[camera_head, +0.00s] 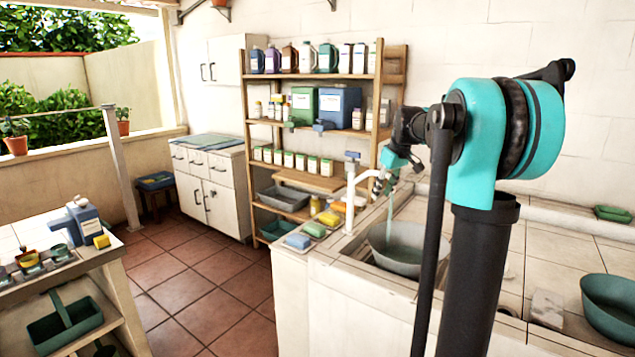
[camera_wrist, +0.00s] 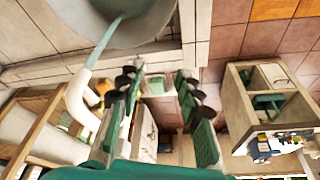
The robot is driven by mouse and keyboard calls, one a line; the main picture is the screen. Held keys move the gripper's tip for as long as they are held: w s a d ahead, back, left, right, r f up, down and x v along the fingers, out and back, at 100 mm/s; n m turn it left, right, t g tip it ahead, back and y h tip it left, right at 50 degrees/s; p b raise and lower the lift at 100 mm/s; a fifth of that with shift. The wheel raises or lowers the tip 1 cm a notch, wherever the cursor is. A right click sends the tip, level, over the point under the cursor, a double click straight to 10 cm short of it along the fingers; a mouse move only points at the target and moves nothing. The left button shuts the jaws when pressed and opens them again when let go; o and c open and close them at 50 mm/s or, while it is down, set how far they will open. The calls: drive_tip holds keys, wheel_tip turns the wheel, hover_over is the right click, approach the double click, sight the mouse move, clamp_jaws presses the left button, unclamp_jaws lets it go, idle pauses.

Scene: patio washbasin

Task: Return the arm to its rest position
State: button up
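My arm rises in the right half of the head view, teal and black. My gripper (camera_head: 390,172) is small there, beside the white tap (camera_head: 351,195) and over the grey basin (camera_head: 402,262). In the wrist view my gripper (camera_wrist: 160,82) shows two green fingers with dark pads, spread apart with nothing between them. The white tap (camera_wrist: 78,105) is just left of the fingers there, and a pale green stream (camera_wrist: 103,45) runs from its spout into the basin (camera_wrist: 150,28). I cannot tell whether the gripper touches the tap.
A wooden shelf (camera_head: 258,98) with bottles and boxes stands behind the counter. A blue sponge (camera_head: 298,241) and a green one lie at the counter's left end. A green bowl (camera_head: 612,300) is at the right. A side table (camera_head: 105,262) stands left, with open tiled floor between.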

drive_tip(key=s+a+f+m, duration=0.1)
drive_tip(key=s+f+m, duration=0.1)
drive_tip(key=s+f, duration=0.6)
drive_tip(key=s+f+m+h, duration=0.1)
drive_tip(key=s+f+m, duration=0.1)
drive_tip(key=s+f, duration=0.7)
drive_tip(key=s+a+f+m+t+h, duration=0.1)
drive_tip(key=s+f, duration=0.7)
drive_tip(key=s, duration=0.9)
drive_tip(key=shift+s+a+f+m, duration=0.15)
drive_tip(key=shift+a+f+m, duration=0.2)
drive_tip(key=shift+m, duration=0.25)
